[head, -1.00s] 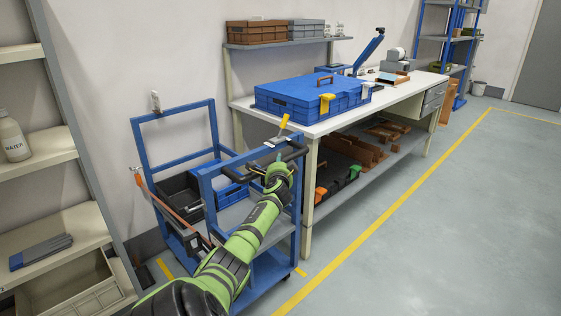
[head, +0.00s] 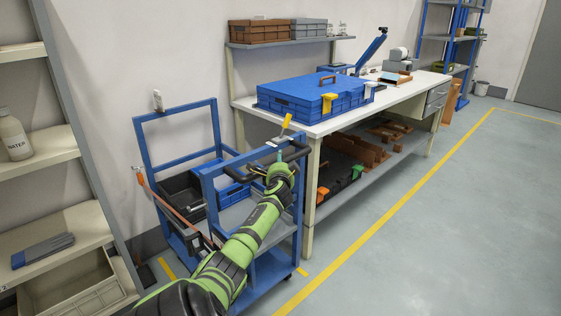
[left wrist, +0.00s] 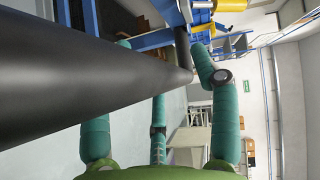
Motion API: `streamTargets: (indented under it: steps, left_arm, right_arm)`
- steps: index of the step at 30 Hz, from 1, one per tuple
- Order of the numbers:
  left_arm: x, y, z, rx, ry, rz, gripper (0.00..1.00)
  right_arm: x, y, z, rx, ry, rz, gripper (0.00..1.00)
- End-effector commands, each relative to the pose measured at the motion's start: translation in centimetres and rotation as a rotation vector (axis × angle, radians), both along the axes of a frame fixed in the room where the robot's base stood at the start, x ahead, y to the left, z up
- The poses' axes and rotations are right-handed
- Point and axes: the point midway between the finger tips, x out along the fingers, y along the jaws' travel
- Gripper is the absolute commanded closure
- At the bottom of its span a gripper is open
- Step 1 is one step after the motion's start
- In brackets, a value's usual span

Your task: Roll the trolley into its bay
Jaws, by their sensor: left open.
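The trolley (head: 207,172) has a blue tube frame and grey decks, and stands between the wall and the left end of the workbench. Its black push handle (head: 296,152) is on the near right side, with a yellow tag above it. My left gripper (head: 280,160) is at this handle. In the left wrist view its teal fingers (left wrist: 158,75) are apart, and the black handle bar (left wrist: 70,72) crosses close in front of them. Contact with the bar cannot be told. Short yellow floor marks (head: 166,268) show beside the trolley's base; the rest of the bay is hidden. My right gripper is out of view.
The workbench (head: 400,100) stands right of the trolley, very close to it, with a blue crate (head: 310,98) on top. A beige shelf unit (head: 60,225) is at the left. Open floor (head: 430,230) lies right of the long yellow line.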

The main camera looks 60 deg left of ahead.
Motion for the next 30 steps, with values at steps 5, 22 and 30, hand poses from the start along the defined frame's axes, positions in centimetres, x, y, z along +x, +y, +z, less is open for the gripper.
streamTargets:
  steps: [5,22,30]
  left_arm:
    - [-1.2,-2.0,0.1,-0.003,0.002,-0.005,0.39]
    - [-5.4,-8.6,1.4,-0.003,-0.003,-0.002,0.39]
    - [-5.8,-9.1,1.6,-0.002,-0.004,0.000,0.39]
  right_arm:
    - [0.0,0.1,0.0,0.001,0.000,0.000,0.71]
    - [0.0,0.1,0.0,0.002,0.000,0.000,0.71]
    - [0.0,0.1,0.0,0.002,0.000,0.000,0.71]
